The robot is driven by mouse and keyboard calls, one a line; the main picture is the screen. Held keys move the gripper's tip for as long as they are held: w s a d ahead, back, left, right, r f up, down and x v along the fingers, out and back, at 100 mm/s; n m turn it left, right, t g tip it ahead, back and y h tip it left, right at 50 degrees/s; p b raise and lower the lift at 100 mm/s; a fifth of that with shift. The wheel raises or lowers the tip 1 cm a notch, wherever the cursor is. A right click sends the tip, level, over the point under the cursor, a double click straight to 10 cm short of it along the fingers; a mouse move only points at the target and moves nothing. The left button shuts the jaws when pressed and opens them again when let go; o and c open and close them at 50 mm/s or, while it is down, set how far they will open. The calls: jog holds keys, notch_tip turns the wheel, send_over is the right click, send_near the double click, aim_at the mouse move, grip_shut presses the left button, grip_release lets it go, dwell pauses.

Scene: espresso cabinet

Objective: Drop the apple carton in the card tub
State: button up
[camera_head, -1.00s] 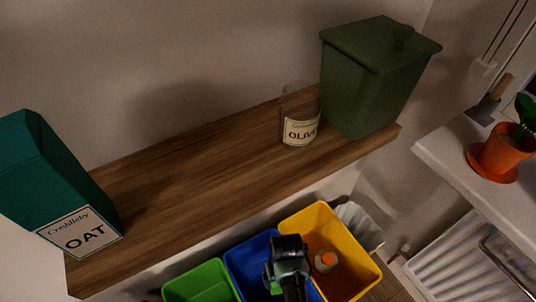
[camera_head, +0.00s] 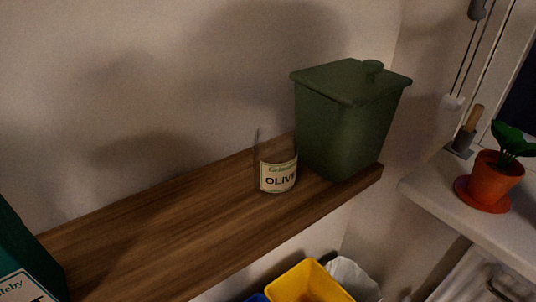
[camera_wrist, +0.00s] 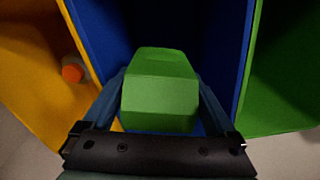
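In the wrist view my gripper (camera_wrist: 160,88) is shut on a green carton (camera_wrist: 160,100), with one finger along each side of it. No print is readable on the carton. It is held over the open blue tub (camera_wrist: 100,32), whose dark inside lies beyond it. A yellow tub (camera_wrist: 30,75) is on the left and a green tub (camera_wrist: 285,100) on the right. No label on the tubs shows, so I cannot read which is for card. In the head view my gripper and the carton are out of sight; only the yellow tub's top (camera_head: 308,283) and a blue corner (camera_head: 258,298) show.
An orange-capped bottle (camera_wrist: 73,70) lies in the yellow tub. A potted plant (camera_head: 492,182) stands on the white ledge at right.

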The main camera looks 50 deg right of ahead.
jog(key=shift+o, duration=0.2)
notch_tip(320, 180, up, 13)
jog(key=p, duration=0.4)
dwell(0.5)
